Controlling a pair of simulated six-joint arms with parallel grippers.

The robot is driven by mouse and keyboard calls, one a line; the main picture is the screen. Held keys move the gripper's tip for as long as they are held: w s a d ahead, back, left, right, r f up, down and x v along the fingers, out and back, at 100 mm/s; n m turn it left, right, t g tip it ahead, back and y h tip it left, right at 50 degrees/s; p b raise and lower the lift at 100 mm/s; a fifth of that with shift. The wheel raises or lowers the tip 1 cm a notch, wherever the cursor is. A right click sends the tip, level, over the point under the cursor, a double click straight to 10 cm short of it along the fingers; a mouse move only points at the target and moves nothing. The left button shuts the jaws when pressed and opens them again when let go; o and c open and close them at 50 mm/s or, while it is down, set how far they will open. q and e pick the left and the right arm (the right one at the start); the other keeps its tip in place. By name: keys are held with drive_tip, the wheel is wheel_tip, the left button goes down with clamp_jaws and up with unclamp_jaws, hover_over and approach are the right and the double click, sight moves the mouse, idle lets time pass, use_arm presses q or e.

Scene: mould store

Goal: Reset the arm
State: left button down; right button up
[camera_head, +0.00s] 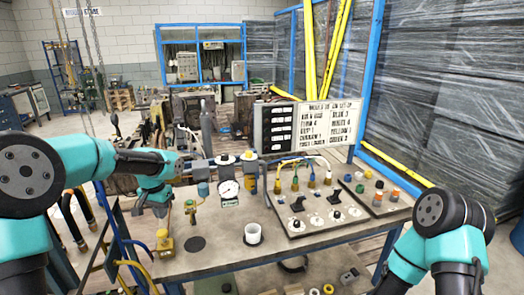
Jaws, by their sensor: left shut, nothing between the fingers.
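My left arm (92,158) comes in from the left, its teal links stretched over the left end of the workbench (215,262). My left gripper (152,211) points down there, shut and empty, just above and left of a yellow valve fitting (165,243). My right arm (440,235) shows only as a teal elbow with a dark joint at the lower right. My right gripper is outside the view.
A pressure gauge (229,188), a white cup (253,235) and a switch panel (308,222) with coloured hoses stand on the bench. A small tray (388,208) holds coloured fittings. A lettered board (326,124) stands behind. Bare bench top lies around the cup.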

use_arm(q)
drive_tip(key=s+d+f, duration=0.1)
drive_tip(key=d+f, duration=0.2)
drive_tip(key=d+f+h, duration=0.1)
drive_tip(key=d+f, duration=0.3)
drive_tip(key=s+d+f+t+h, duration=0.1)
drive_tip(key=d+f, duration=0.2)
drive_tip(key=shift+s+d+f, duration=0.15)
drive_tip(key=shift+s+d, duration=0.15)
drive_tip(key=shift+d, duration=0.1)
drive_tip(key=shift+t+h, duration=0.6)
drive_tip(key=shift+h, duration=0.3)
drive_tip(key=s+d+f, duration=0.1)
drive_tip(key=d+f, duration=0.1)
drive_tip(key=s+d+f, duration=0.3)
drive_tip(key=d, duration=0.1)
drive_tip(key=shift+s+f, duration=0.2)
drive_tip(key=shift+f, duration=0.2)
drive_tip(key=s+a+f+n+g, duration=0.1)
drive_tip(key=s+a+f+n, duration=0.2)
drive_tip(key=s+f, duration=1.5)
drive_tip(key=shift+s+a+f+n+g, duration=0.2)
drive_tip(key=shift+s+f+n+g, duration=0.15)
drive_tip(key=shift+f+n, duration=0.35)
drive_tip(key=shift+f, duration=0.1)
